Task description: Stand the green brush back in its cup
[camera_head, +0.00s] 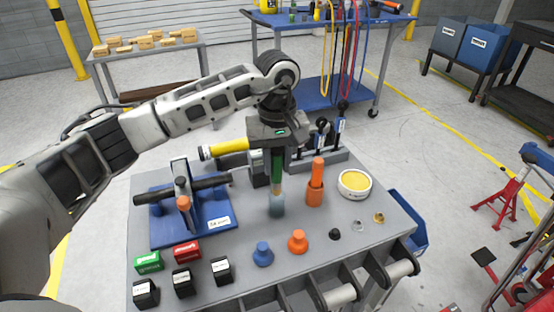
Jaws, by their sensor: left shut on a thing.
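My left gripper (278,148) points down over the table and is shut on the green brush (277,166). The brush hangs upright, its green part just below the fingers and a tan part lower down. A grey-blue cup (277,207) stands on the table directly under it. The brush's lower end meets the cup's mouth in the picture; I cannot tell how far inside it is. My right gripper is not in view.
An orange cup (315,194) with an orange-handled item stands close right of the grey-blue cup. A yellow-topped round tin (354,184) is farther right. A blue fixture (205,228) stands left. Blue (262,256) and orange (297,243) knobs stand in front.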

